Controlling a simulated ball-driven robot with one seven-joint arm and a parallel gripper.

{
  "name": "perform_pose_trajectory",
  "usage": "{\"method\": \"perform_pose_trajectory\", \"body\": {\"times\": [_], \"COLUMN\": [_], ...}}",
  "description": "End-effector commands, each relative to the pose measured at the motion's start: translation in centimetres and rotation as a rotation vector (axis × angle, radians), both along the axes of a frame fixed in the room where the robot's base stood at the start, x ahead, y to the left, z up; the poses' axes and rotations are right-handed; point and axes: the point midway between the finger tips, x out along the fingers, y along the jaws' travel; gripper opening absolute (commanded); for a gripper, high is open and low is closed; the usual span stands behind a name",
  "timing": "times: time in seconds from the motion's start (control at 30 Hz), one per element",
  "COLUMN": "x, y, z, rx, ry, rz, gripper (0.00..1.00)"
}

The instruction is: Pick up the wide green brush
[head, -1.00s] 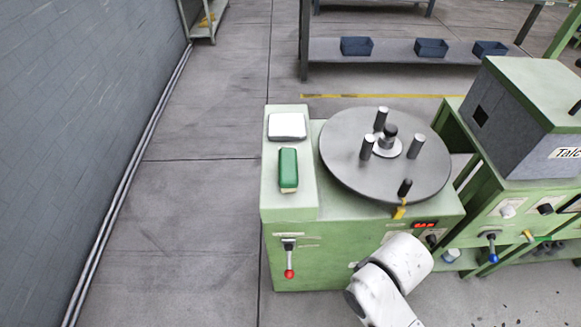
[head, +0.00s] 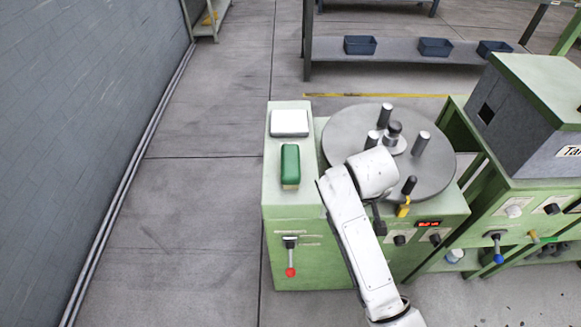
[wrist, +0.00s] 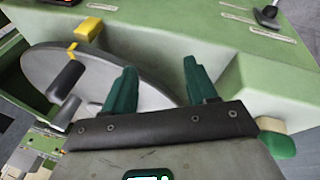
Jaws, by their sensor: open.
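The wide green brush (head: 290,164) lies on the left part of the green machine's top in the head view. It has a green upper body and a pale lower edge. In the wrist view, a green and cream piece that looks like the brush (wrist: 279,145) shows at the lower right, partly hidden by my gripper's body. My gripper (wrist: 160,84) is open and empty, its two green fingers apart over the machine. It is to the right of the brush in the head view, where its fingers cannot be made out.
The round grey turntable (head: 345,160) with upright posts is right of the brush. A white-topped block (head: 289,122) sits behind the brush. A lever with a red knob (head: 290,271) is on the machine's front. Another green machine (head: 515,225) stands at the right. Floor at the left is clear.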

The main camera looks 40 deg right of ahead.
Motion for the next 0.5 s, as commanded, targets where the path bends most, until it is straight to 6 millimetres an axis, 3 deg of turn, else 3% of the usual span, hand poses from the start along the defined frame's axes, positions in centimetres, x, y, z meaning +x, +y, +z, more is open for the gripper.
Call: {"method": "perform_pose_trajectory", "body": {"times": [0.03,0.23,0.37,0.5], "x": [1.8,6.8,9.7,12.7], "y": [-0.8,-2.8,-2.8,-1.5], "z": [0.7,3.7,5.4,6.9], "rx": [-0.008,-0.005,0.033,0.102], "ry": [-0.015,-0.036,-0.035,-0.018], "rz": [-0.035,-0.179,-0.252,-0.310], "gripper": [0.62,0.81,0.85,0.85]}}
